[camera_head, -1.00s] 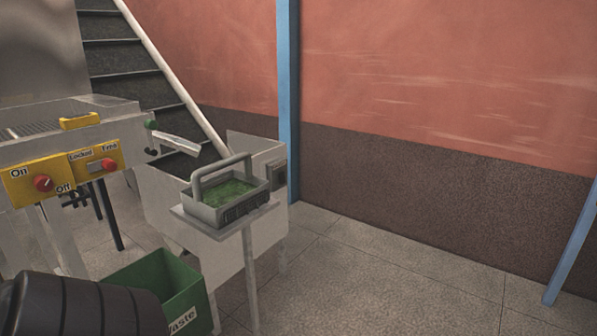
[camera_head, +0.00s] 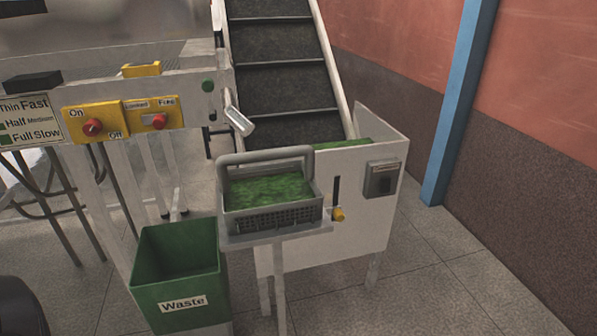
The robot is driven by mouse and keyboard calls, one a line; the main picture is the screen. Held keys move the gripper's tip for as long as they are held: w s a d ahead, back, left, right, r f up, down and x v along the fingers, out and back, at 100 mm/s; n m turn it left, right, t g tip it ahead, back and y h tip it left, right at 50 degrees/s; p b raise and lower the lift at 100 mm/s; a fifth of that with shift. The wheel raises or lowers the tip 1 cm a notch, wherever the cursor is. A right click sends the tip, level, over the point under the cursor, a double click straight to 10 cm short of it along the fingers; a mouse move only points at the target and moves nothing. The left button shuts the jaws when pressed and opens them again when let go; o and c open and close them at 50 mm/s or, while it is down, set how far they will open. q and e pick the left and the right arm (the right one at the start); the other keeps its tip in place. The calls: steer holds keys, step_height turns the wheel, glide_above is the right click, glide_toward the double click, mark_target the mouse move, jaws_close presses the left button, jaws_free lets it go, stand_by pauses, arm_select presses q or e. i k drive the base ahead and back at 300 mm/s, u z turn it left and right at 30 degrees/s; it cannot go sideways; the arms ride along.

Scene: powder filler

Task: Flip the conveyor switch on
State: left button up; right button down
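The dark inclined conveyor (camera_head: 285,85) rises from a white hopper (camera_head: 335,210). A grey switch box (camera_head: 381,179) with a small label is fixed on the hopper's front right; its lever position is too small to read. A yellow panel (camera_head: 85,107) at the left has a red knob (camera_head: 93,127) between the words On and Off. Another yellow panel beside it has a red knob (camera_head: 159,121) marked Locked and Free. No gripper fingers show in the head view.
A grey handled basket (camera_head: 270,190) of green material sits on a stand before the hopper. A yellow knob (camera_head: 338,214) is by a slot. A green Waste bin (camera_head: 180,265) stands on the floor. A blue post (camera_head: 455,110) is at right. The right floor is clear.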

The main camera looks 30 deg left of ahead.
mark_target(386, 185)
steer(key=u, duration=0.8)
steer(key=i, duration=0.7)
steer(key=u, duration=0.7)
steer(key=i, duration=0.5)
steer(key=z, duration=0.05)
